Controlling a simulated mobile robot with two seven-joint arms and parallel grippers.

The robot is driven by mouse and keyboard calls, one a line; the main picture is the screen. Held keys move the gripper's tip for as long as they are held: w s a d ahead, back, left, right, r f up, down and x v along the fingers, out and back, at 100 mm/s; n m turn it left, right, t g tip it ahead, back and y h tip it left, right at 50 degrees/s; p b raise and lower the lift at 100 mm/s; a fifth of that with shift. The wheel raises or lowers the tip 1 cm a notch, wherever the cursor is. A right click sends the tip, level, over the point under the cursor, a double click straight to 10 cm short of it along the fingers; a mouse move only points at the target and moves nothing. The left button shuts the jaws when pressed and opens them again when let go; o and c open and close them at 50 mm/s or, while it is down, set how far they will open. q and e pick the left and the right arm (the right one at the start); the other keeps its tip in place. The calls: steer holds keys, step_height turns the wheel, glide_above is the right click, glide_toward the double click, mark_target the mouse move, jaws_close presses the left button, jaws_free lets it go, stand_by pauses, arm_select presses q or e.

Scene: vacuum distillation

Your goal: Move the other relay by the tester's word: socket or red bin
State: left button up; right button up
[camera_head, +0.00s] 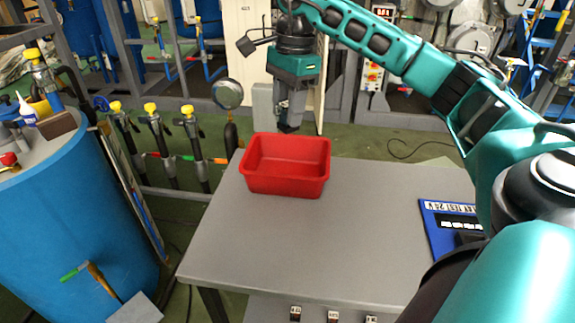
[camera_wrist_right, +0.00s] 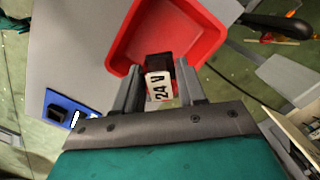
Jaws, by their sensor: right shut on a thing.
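My right gripper (camera_head: 288,127) is at the far edge of the red bin (camera_head: 285,185) in the head view, pointing down and above the bin's rim. It is shut on a relay (camera_wrist_right: 159,86), a dark block with a white face marked "24 V", seen between the fingers in the right wrist view. The bin also shows there (camera_wrist_right: 150,28), behind the relay. The bin's visible inside is empty. The blue tester board (camera_head: 437,235), lettered "TEST 24 V", lies at the table's right, partly hidden by my right arm. A dark block (camera_wrist_right: 59,104) stands on it. My left gripper is out of view.
The grey table (camera_head: 300,245) is clear between bin and tester. Small blocks (camera_head: 333,316) sit on a lower shelf at its front edge. A blue drum (camera_head: 70,220) stands at the left. Pipes with yellow-topped valves (camera_head: 150,108) stand behind the table's left side.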

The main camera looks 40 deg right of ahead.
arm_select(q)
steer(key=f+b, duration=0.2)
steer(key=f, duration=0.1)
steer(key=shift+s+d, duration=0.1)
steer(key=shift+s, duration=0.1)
arm_select(e)
step_height(320, 180, down, 12)
steer(key=shift+f, duration=0.15)
steer(key=shift+f, duration=0.2)
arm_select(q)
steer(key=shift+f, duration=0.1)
arm_select(e)
steer(key=o, duration=1.2)
steer(key=shift+c, duration=0.2)
steer(key=shift+r, duration=0.35)
steer(key=r+p, duration=0.1)
steer(key=r, duration=0.3)
steer(key=d+r, duration=0.1)
steer(key=r, duration=0.2)
steer(key=r+p, duration=0.1)
steer(key=r, duration=0.3)
steer(key=shift+s+d+r+p, duration=0.1)
steer(key=shift+d+r+p, duration=0.1)
steer(key=shift+r+p, duration=0.15)
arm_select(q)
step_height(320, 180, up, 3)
